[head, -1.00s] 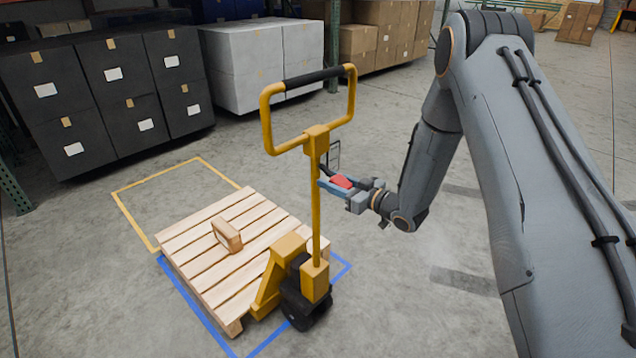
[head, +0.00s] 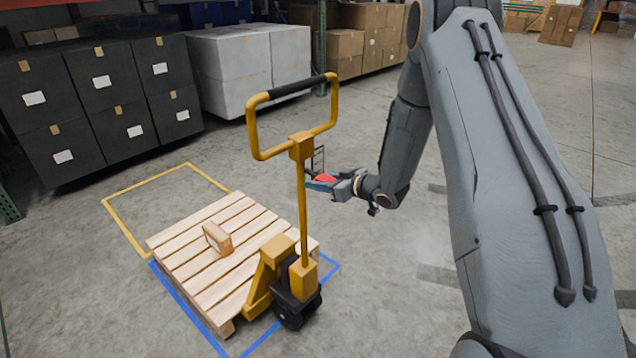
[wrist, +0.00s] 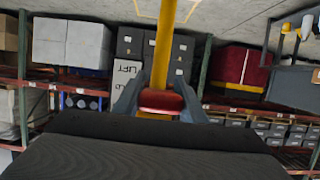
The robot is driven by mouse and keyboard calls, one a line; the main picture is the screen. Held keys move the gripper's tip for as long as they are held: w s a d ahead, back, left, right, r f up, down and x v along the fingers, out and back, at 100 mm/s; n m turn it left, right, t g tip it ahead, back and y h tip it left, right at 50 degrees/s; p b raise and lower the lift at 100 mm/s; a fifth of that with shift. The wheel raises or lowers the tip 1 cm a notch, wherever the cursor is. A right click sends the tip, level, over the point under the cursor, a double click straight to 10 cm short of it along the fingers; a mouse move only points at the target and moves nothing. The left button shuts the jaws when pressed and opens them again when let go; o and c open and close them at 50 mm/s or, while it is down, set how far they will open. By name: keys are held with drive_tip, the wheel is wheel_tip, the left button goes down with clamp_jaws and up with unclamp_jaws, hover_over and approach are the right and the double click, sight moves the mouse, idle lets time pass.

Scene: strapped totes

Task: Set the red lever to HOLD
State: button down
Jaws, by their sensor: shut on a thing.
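The yellow pallet jack (head: 303,220) stands upright with a looped handle (head: 330,110). The red lever (head: 325,178) is beside its upright post, and it also shows in the wrist view (wrist: 160,102) in front of the yellow post (wrist: 165,45). My gripper (head: 322,182) reaches in from the right of the post. In the wrist view its blue-grey fingers (wrist: 160,92) are on both sides of the red lever and shut on it. A white label plate (wrist: 124,72) reads LIFT, seen upside down; the fingers partly hide it. I cannot read a HOLD mark.
Dark boxes (head: 100,100) and white boxes (head: 255,65) stand at the back. Floor right of the jack is clear.

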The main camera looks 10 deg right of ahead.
drive_tip(key=c, duration=1.1)
unclamp_jaws()
drive_tip(key=shift+r, duration=0.15)
drive_tip(key=b+v, duration=0.2)
drive_tip(key=v, duration=0.5)
drive_tip(key=shift+s+d+r, duration=0.1)
drive_tip(key=shift+s+d, duration=0.15)
drive_tip(key=shift+s, duration=0.05)
